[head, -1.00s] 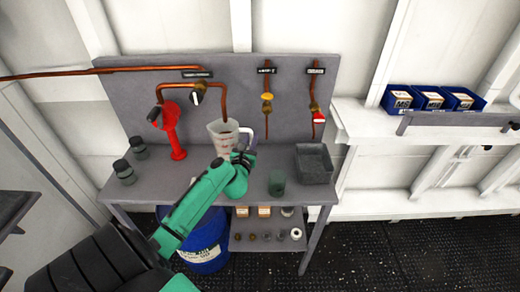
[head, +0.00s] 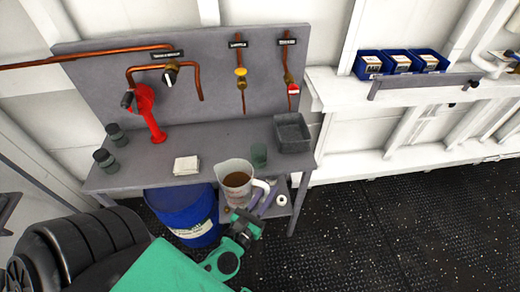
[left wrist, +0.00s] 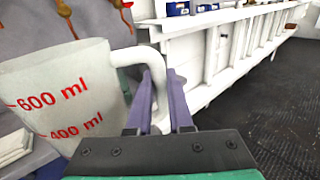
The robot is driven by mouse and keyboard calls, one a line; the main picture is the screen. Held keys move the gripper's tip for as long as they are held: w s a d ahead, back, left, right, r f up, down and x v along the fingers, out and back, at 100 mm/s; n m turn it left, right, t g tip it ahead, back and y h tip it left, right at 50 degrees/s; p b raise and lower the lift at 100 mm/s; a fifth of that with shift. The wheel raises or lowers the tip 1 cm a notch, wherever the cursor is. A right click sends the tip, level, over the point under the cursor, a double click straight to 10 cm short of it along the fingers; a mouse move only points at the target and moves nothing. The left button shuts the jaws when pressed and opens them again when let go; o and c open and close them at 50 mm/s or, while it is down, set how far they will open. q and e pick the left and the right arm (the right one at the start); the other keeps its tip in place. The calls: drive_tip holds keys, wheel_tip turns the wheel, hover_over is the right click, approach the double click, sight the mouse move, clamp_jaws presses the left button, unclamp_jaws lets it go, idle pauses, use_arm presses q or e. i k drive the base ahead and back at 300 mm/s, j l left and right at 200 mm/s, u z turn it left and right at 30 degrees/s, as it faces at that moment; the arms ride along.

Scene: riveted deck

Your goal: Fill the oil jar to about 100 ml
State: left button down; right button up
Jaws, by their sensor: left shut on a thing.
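A clear measuring jug (head: 236,180) with brown liquid in it hangs just in front of the bench's front edge. In the left wrist view the jug (left wrist: 62,95) shows red 600 ml and 400 ml marks; its liquid level is not clear there. My left gripper (head: 262,205) is shut on the jug's white handle; its purple fingers (left wrist: 158,98) flank the handle. A greenish glass jar (head: 259,155) stands on the bench behind and right of the jug. Two dark jars (head: 105,160) stand at the bench's left end. I cannot tell which is the oil jar. My right gripper is not in view.
A white folded pad (head: 186,166) lies on the bench (head: 215,150). A red hand pump (head: 148,112), copper pipes with valves (head: 241,78) and a grey bin (head: 292,133) are behind. A blue drum (head: 190,215) stands below. The floor at right is clear.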

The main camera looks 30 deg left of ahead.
sight(258, 151)
drive_tip(key=k+j+z, duration=0.1)
drive_tip(key=k+z, duration=0.2)
drive_tip(key=k, duration=0.15)
drive_tip(key=k+z, duration=0.25)
drive_tip(key=k, duration=0.25)
drive_tip(key=i, duration=0.5)
